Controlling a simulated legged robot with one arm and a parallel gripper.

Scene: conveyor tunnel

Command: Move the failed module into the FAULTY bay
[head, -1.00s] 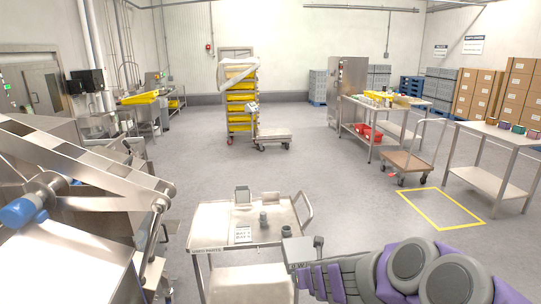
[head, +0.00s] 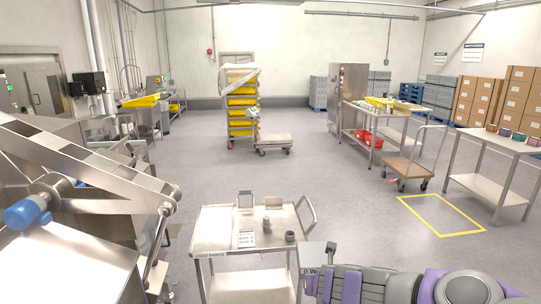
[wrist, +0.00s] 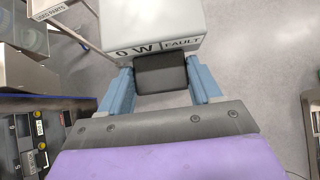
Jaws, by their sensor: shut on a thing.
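The failed module is a pale grey box labelled "0 W" and "FAULT" in the wrist view (wrist: 165,18). In the head view the module (head: 311,255) is at the bottom centre, just right of a small cart. My gripper (wrist: 162,78) has its two blue fingers shut on either side of the module's black handle (wrist: 161,74). In the head view my gripper (head: 320,281) is largely hidden by my purple and grey arm. The module is held in the air, clear of the cart top. No bay marked FAULTY can be made out in either view.
The "USED PARTS" cart (head: 213,242) carries several small parts. A dark panel with numbered slots (wrist: 30,143) is at the wrist view's lower left. A steel machine (head: 75,200) fills the head view's left. The mid floor is open; a worktable (head: 487,185) stands right.

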